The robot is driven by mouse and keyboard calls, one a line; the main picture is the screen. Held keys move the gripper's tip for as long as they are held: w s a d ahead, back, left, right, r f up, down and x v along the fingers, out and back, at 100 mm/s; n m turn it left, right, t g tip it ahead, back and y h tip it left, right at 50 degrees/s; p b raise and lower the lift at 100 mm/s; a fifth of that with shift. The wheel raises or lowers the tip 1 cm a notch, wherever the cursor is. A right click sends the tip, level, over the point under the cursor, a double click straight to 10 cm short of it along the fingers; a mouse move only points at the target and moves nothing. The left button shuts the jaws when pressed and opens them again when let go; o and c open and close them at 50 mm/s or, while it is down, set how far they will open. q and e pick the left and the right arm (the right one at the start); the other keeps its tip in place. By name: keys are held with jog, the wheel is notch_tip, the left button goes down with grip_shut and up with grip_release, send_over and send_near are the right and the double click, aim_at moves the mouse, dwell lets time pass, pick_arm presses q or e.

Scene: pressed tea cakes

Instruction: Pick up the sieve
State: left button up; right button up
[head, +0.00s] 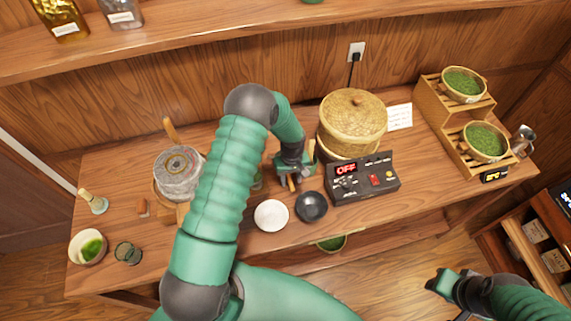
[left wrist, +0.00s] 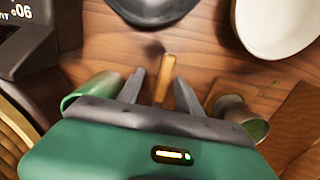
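A thin wooden handle (left wrist: 165,72) lies between the two fingers of my left gripper (left wrist: 160,92) in the left wrist view, with a gap on each side. It also shows in the head view (head: 292,183), under the gripper (head: 291,180). It may belong to the sieve; the rest of it is hidden by the gripper, so I cannot tell. My left gripper is open, low over the table. My right gripper (head: 438,284) is at the lower right, away from the table; its opening is unclear.
A white dish (head: 271,215) and a dark dish (head: 311,206) sit in front of the left gripper. A control box (head: 384,188) reading OFF and a bamboo steamer (head: 352,115) stand right. A stone mill (head: 180,172) stands left. A metal cup (left wrist: 236,108) is close beside the gripper.

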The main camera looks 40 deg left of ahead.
pick_arm(q)
jog(key=shift+s+d+r, duration=0.2)
jog(key=shift+s+r, duration=0.15)
jog(key=shift+s, duration=0.1)
jog(key=c, duration=0.7)
grip_shut()
jog(key=shift+w+a+f, duration=0.1)
